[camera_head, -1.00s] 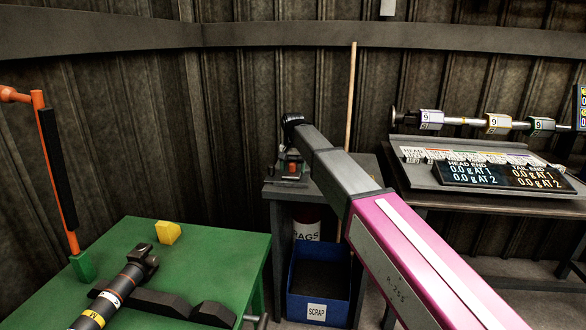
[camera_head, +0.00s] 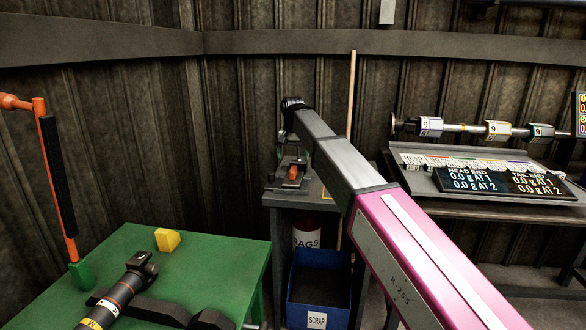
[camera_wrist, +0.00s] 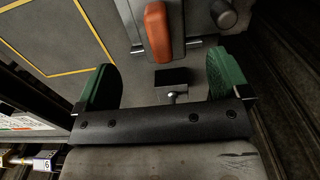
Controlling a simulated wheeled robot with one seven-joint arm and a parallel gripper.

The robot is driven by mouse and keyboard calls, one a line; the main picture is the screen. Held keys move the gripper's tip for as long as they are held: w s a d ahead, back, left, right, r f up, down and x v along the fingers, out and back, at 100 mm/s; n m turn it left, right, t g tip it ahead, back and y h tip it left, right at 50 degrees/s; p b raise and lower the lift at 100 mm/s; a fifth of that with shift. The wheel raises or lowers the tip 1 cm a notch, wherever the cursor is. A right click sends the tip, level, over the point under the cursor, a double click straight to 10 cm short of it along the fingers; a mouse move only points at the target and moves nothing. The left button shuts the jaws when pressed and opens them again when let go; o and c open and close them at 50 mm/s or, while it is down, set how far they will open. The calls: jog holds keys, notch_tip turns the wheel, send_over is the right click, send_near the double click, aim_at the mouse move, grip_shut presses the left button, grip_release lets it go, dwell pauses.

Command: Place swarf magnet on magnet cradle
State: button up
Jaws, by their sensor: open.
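An orange-red handle-shaped piece (camera_wrist: 157,32), which looks like the swarf magnet, sits against a grey metal fixture on the grey bench. It also shows in the head view (camera_head: 293,173). I cannot tell for sure which part is the magnet cradle. My gripper (camera_wrist: 165,85) is open, its two green fingers wide apart above the bench top. The orange-red piece lies beyond the fingertips, toward the top of the wrist view. A small black block (camera_wrist: 172,76) shows between the fingers; nothing is visibly clamped. In the head view my arm partly hides the bench.
A dark knob (camera_wrist: 225,16) sits near the fixture. Yellow lines (camera_wrist: 62,73) mark the bench top at left. The blue scrap bin (camera_head: 318,291) stands below. A green table (camera_head: 215,250) with a shaft (camera_head: 120,287) is at left, a balancing stand (camera_head: 480,185) at right.

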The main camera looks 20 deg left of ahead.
aim_at(293, 168)
jog(key=shift+r, duration=1.95)
